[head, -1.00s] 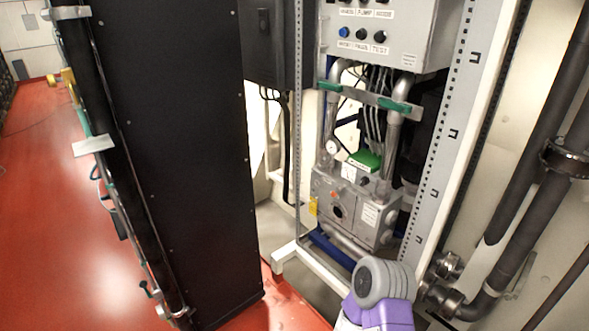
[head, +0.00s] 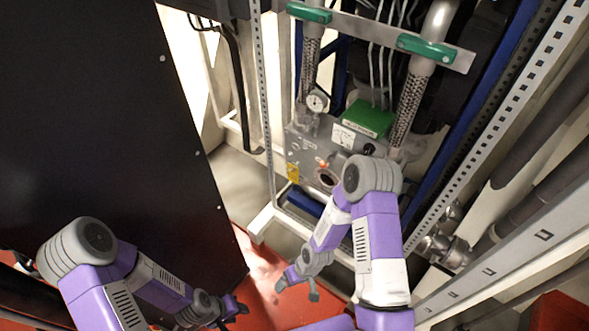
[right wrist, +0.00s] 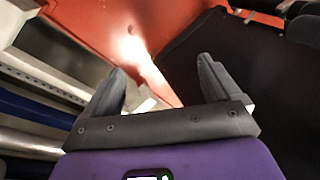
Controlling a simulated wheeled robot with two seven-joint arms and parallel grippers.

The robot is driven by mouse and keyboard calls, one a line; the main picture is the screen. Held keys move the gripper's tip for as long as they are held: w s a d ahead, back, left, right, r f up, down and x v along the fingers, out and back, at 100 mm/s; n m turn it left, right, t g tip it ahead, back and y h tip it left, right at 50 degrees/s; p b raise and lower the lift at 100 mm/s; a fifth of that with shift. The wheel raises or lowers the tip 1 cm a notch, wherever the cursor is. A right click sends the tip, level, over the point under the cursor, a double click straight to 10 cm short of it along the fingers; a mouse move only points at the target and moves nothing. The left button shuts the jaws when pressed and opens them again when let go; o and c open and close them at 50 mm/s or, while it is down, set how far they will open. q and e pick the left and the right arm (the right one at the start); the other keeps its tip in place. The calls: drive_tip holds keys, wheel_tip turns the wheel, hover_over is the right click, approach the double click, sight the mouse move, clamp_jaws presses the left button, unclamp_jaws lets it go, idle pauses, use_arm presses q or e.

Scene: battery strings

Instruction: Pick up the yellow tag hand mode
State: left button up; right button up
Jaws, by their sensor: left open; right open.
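A small yellow tag (head: 293,172) is on the left side of the grey metal box (head: 325,150) in the cabinet, in the head view. My right gripper (head: 297,291) is open and empty, low in front of the cabinet and below the tag, apart from it. In the right wrist view its two dark fingers (right wrist: 162,70) are spread with nothing between them, and the tag does not show there. My left gripper (head: 238,312) is open near the lower edge of the head view, in front of the black panel, far from the tag.
A tall black panel (head: 100,110) stands on the left. The white base frame (head: 262,222) and a perforated upright (head: 263,100) edge the cabinet opening. A green block (head: 368,118) and a gauge (head: 317,101) sit above the box. Red floor (head: 265,270) lies open between.

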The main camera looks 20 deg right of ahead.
drive_tip(key=w+d+f+n+h+b, duration=0.25)
drive_tip(key=w+f+n, duration=0.35)
drive_tip(key=w+n, duration=0.5)
drive_tip(key=n+t+h+b, duration=0.4)
drive_tip(key=n+t+h, duration=0.3)
drive_tip(key=n+h, duration=0.45)
approach(293, 173)
drive_tip(key=w+d+n+y, duration=0.1)
drive_tip(key=b+x, duration=0.1)
drive_tip(key=x, duration=0.1)
drive_tip(key=b+x, duration=0.1)
drive_tip(key=x, duration=0.1)
drive_tip(key=b+x, duration=0.1)
drive_tip(key=x, duration=0.2)
drive_tip(key=shift+s, duration=0.3)
drive_tip(key=shift+w+d+f, duration=0.1)
drive_tip(key=shift+w+d, duration=0.1)
drive_tip(key=shift+d, duration=0.1)
drive_tip(key=c, duration=1.1)
